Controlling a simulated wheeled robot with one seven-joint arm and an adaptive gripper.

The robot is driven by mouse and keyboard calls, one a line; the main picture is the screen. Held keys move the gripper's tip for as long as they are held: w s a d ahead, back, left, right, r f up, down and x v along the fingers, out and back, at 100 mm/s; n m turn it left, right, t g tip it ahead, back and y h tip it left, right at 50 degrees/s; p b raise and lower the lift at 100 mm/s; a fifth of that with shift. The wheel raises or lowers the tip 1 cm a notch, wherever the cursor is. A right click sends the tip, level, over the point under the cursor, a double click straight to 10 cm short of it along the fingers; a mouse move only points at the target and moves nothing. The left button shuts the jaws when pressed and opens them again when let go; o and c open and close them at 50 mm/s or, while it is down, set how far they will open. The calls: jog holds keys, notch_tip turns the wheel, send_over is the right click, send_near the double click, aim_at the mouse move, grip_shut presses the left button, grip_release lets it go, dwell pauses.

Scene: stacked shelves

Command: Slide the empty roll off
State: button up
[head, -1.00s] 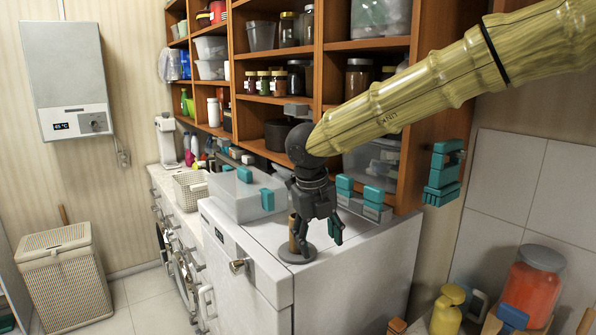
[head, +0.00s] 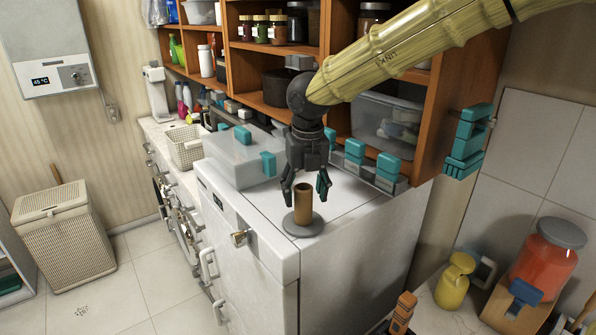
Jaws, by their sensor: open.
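A brown cardboard roll (head: 303,204) stands upright on a grey round base (head: 304,227) on top of the white appliance (head: 345,205), near its front corner. Whether a post runs inside the roll is hidden. My gripper (head: 305,190) points straight down above the roll. Its dark fingers are apart, one at each side of the roll's upper end. They look open and not closed on it; exact contact cannot be told.
Several teal-and-grey clamps (head: 388,167) line the shelf's lower edge behind. Wooden shelves (head: 232,75) rise at the back. The appliance's right top is clear.

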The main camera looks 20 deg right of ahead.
aim_at(304, 202)
jog(key=shift+s+a+f+p, duration=0.2)
jog(key=shift+s+f+p, duration=0.1)
jog(key=shift+f, duration=0.7)
jog(key=shift+w+d+f, duration=0.15)
jog(key=shift+w+f, duration=0.15)
jog(key=shift+f, duration=0.25)
jog(key=shift+s+r, duration=0.1)
jog(key=shift+s, duration=0.05)
jog(key=c, duration=1)
jog(key=shift+c, duration=0.3)
jog(key=shift+r, duration=0.15)
